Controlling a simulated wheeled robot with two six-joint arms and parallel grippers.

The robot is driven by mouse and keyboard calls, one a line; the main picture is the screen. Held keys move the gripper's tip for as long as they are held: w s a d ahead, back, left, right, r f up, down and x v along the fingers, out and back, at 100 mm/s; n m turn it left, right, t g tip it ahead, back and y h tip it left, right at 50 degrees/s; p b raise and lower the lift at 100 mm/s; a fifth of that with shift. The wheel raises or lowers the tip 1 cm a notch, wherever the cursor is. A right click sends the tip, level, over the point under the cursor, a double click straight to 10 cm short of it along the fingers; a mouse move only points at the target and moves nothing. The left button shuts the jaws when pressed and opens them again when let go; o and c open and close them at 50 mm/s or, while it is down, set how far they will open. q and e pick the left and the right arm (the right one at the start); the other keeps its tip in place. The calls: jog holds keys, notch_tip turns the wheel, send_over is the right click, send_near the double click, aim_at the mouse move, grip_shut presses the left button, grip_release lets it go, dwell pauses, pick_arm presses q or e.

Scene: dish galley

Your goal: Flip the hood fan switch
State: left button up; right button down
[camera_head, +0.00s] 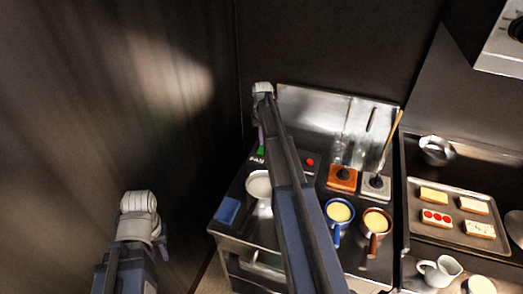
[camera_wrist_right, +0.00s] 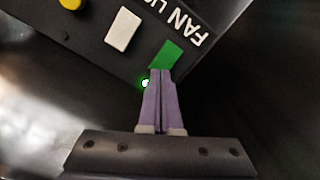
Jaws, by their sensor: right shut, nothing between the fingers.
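The switch box (camera_wrist_right: 95,45) shows close in the right wrist view, with white lettering starting "FAN" (camera_wrist_right: 180,22). A green rocker (camera_wrist_right: 167,53) lies beside the "FAN" lettering, and a white rocker (camera_wrist_right: 123,29) lies left of it. A small lit white lamp (camera_wrist_right: 145,83) glows near the box's edge. My right gripper (camera_wrist_right: 161,72) is shut and empty; its purple tips are at the green rocker's lower edge. I cannot tell whether they touch. My left gripper (camera_head: 162,246) is far left, mostly hidden.
A yellow knob (camera_wrist_right: 70,3) is on the same box. A tray of food pieces (camera_head: 452,222) is at the right. A dark wall (camera_head: 120,90) fills the left.

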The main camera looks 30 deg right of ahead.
aim_at(262, 147)
jog(key=shift+f+b, duration=0.9)
dwell(0.8)
notch_tip(262, 147, up, 7)
jog(key=p, duration=0.7)
jog(key=shift+r, duration=0.1)
dwell(0.4)
